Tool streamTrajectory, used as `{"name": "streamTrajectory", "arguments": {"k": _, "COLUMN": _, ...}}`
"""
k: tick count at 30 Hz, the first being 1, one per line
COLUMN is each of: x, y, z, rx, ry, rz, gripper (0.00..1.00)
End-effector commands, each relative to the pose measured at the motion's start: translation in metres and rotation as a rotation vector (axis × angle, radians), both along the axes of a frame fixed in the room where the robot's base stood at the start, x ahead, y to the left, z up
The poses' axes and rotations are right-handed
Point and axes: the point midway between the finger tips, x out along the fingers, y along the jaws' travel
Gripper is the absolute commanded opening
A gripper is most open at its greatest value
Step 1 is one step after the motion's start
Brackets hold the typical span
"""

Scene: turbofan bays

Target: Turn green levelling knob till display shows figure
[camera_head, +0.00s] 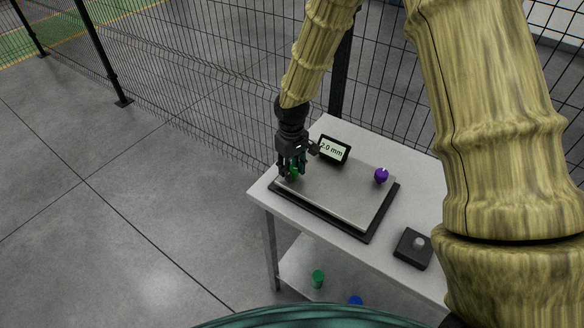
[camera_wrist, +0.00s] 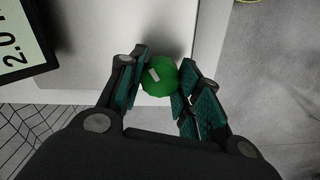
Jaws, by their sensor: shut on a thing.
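The green levelling knob (camera_wrist: 160,78) has a pale mark on its top and sits between my fingertips in the wrist view. My gripper (camera_head: 292,170) is shut on it at the left corner of the grey levelling plate (camera_head: 335,190). In the head view the fingers hide most of the green knob (camera_head: 294,172). The display (camera_head: 333,150) at the back of the plate reads 2.0 mm. It shows only partly in the wrist view (camera_wrist: 22,40), with its figure cut off at the edge.
A purple knob (camera_head: 381,175) stands at the plate's right corner. A dark box with a grey button (camera_head: 413,248) lies on the table (camera_head: 262,191) at front right. A green cylinder (camera_head: 318,278) and a blue thing (camera_head: 356,300) are on the lower shelf. A mesh fence (camera_head: 210,90) stands behind.

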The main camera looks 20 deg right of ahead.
Motion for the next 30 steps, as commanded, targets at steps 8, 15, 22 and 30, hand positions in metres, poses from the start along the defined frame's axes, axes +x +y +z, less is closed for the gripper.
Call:
{"name": "streamTrajectory", "arguments": {"k": 8, "x": 0.001, "y": 0.000, "z": 0.000, "rx": -0.001, "ry": -0.001, "rz": -0.001, "gripper": 0.57}}
{"name": "streamTrajectory", "arguments": {"k": 15, "x": 0.000, "y": 0.000, "z": 0.000, "rx": 0.000, "ry": -0.001, "rz": -0.001, "gripper": 0.57}}
{"name": "streamTrajectory", "arguments": {"k": 22, "x": 0.001, "y": 0.000, "z": 0.013, "rx": 0.000, "ry": -0.002, "rz": 0.000, "gripper": 0.57}}
{"name": "streamTrajectory", "arguments": {"k": 30, "x": 0.001, "y": 0.000, "z": 0.054, "rx": 0.000, "ry": -0.003, "rz": -0.002, "gripper": 0.57}}
